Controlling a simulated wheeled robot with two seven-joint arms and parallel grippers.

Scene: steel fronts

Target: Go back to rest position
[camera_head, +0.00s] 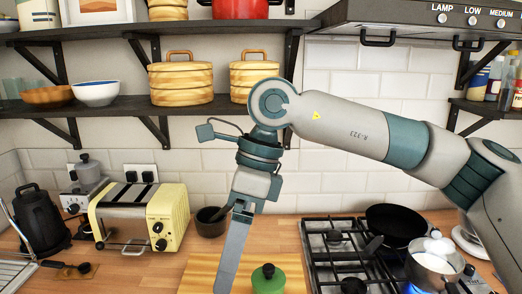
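My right arm comes in from the right and bends down at the middle of the head view. Its gripper (232,255) points down over the left part of a wooden board (203,274) on the counter. A long flat grey piece extends below the gripper's body to near the bottom edge. I see it edge-on and cannot tell whether the fingers are apart or hold something. A green round thing with a dark knob (268,280) is just right of the gripper, apart from it in the picture. My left gripper is not in view.
A yellow toaster (140,216) and black kettle (43,220) stand left. A dark mortar (210,222) is behind the gripper. The gas hob (335,250) holds a black pan (396,222) and a steel pot (434,264). A shelf (120,105) and range hood (425,17) hang above.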

